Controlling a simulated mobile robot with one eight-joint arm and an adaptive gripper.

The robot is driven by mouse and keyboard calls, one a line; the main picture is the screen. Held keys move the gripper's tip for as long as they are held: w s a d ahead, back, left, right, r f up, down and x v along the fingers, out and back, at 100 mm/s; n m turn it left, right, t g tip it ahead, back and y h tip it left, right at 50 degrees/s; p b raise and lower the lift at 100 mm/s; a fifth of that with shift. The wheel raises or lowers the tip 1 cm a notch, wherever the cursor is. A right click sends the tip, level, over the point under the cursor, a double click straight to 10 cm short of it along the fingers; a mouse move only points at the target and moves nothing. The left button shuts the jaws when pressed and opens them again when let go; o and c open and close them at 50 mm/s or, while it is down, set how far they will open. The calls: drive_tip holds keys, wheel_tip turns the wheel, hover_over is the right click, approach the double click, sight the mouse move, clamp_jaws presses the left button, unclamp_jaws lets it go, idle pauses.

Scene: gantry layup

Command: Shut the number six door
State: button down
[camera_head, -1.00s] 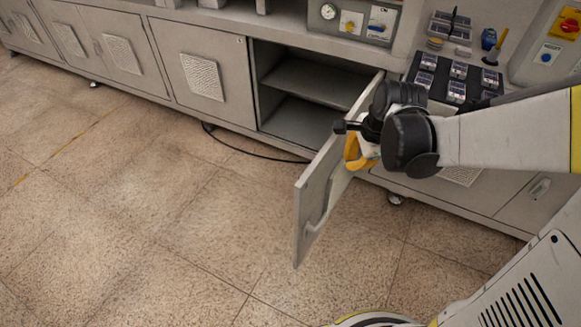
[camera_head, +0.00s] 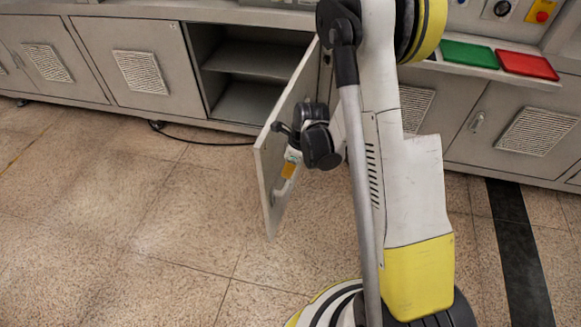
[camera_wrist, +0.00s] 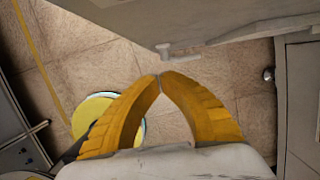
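The open cabinet door (camera_head: 268,165) swings out from a grey cabinet in the head view, with dark shelves showing behind it. I see no number on it. Its bar handle is low on the outer face, partly behind my gripper (camera_head: 290,166). In the wrist view the door's grey panel (camera_wrist: 150,18) crosses the top, and the handle (camera_wrist: 180,50) lies just past the fingertips. My gripper's yellow fingers (camera_wrist: 160,77) meet at the tips with nothing between them. The tips look apart from the handle, though the exact gap is hard to judge.
Closed cabinet doors with vents stand left (camera_head: 140,72) and right (camera_head: 537,131). A green tray (camera_head: 467,55) and a red tray (camera_head: 527,64) lie on the ledge. A black cable (camera_head: 210,142) runs along the floor below the cabinets. The floor at left is clear.

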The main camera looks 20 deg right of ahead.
drive_tip(key=shift+w+a+f+b, duration=0.45)
drive_tip(key=shift+w+a, duration=0.3)
drive_tip(key=shift+a, duration=0.1)
drive_tip(key=shift+w+a+f+b, duration=0.3)
drive_tip(key=shift+w+a+b, duration=0.1)
drive_tip(key=shift+w+a, duration=0.35)
drive_tip(key=shift+a, duration=0.1)
